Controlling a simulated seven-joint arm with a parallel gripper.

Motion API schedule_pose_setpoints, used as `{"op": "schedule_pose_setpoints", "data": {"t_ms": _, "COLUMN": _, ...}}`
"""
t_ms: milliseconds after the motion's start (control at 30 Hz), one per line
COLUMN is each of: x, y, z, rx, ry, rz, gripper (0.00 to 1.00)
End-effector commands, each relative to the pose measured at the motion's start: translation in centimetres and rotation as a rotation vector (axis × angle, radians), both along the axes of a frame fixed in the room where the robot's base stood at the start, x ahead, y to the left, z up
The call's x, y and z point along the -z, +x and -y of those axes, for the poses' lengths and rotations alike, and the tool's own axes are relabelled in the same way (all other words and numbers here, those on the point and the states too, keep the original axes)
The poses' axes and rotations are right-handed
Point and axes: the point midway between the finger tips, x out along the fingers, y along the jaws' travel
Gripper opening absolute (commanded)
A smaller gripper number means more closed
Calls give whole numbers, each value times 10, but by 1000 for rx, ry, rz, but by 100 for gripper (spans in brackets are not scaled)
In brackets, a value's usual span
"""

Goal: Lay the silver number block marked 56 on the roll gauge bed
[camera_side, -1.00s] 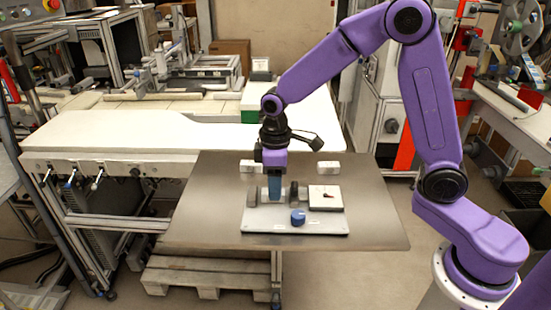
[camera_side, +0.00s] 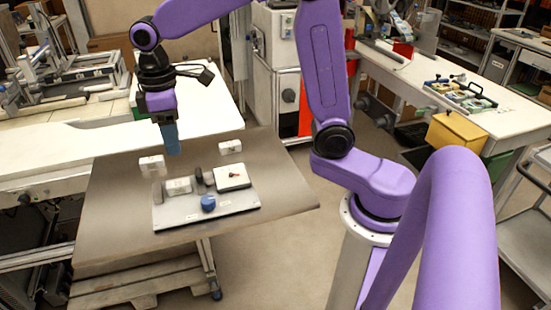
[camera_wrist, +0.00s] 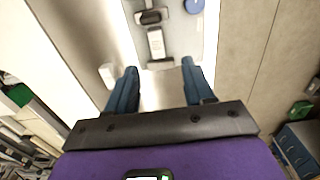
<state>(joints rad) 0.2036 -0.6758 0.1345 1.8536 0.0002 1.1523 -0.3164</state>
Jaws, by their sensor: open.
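The roll gauge is a pale grey plate (camera_side: 232,207) on the table, with a blue knob (camera_side: 208,203), a square white dial box (camera_side: 231,176) and dark upright parts (camera_side: 199,177). A pale block (camera_side: 178,186) lies on the gauge between the dark parts; it also shows in the wrist view (camera_wrist: 156,43), with a marking too small to read. Two more pale blocks, one at left (camera_side: 151,164) and one at right (camera_side: 230,147), stand on the table behind the gauge. My gripper (camera_side: 173,152) is above and behind the gauge, its blue fingers (camera_wrist: 159,68) apart and empty.
The brown-grey table (camera_side: 270,170) is clear to the right of the gauge. A long white bench (camera_side: 60,140) with machinery stands behind and to the left. A yellow box (camera_side: 456,130) is far off to the right.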

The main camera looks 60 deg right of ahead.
Motion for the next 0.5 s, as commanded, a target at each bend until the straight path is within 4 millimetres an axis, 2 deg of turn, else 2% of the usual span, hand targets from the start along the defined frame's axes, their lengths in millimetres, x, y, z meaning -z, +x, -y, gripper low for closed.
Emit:
{"op": "schedule_pose_setpoints", "data": {"t_ms": 267, "x": 9, "y": -69, "z": 2, "rx": -88, "ry": 6, "rz": 7, "gripper": 52}}
{"op": "schedule_pose_setpoints", "data": {"t_ms": 500, "x": 21, "y": -138, "z": 16, "rx": -166, "ry": 11, "rz": 11, "gripper": 52}}
